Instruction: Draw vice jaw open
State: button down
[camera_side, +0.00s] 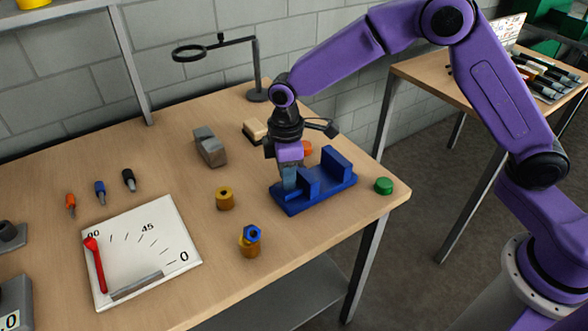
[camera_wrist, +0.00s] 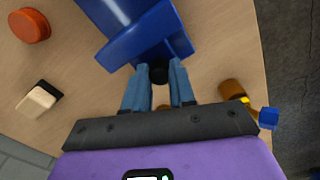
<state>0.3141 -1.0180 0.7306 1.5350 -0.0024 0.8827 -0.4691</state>
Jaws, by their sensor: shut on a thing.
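A blue vice (camera_side: 328,193) sits near the right end of the wooden bench. Its far jaw (camera_side: 336,161) stands upright at the right end. The nearer jaw (camera_side: 308,182) stands to its left, with a gap between them. My gripper (camera_side: 289,181) points down at the vice's left end. In the wrist view, my gripper (camera_wrist: 159,88) has its two blue-grey fingers on either side of a dark knob (camera_wrist: 158,72) in front of a blue jaw (camera_wrist: 146,46), and is shut on it. The fingers hide the knob in the side view.
A green disc (camera_side: 383,186) is just right of the vice, and an orange round piece (camera_side: 306,147) behind it. A brass cylinder (camera_side: 225,199) and a brass piece with a blue nut (camera_side: 251,240) stand left and in front. A grey block (camera_side: 211,148) and magnifier stand (camera_side: 257,92) are behind.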

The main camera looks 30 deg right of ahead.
jog(key=shift+a, duration=0.45)
jog(key=c, duration=0.9)
grip_release()
jog(key=shift+d, duration=0.1)
jog(key=shift+r, duration=0.15)
notch_tip(320, 180, up, 17)
jog(key=shift+r, duration=0.1)
jog(key=shift+s, duration=0.1)
jog(key=shift+m, duration=0.4)
jog(key=s+d+f, duration=0.2)
jog(key=s+d, duration=0.4)
jog(key=s, duration=0.3)
jog(key=s+d+f, duration=0.3)
jog(key=s+d, duration=0.4)
jog(key=s, duration=0.3)
jog(key=s+d+f, duration=0.2)
jog(key=s+d, duration=0.4)
jog(key=s, duration=0.4)
jog(key=shift+s+d+f, duration=0.2)
jog(key=shift+s, duration=0.05)
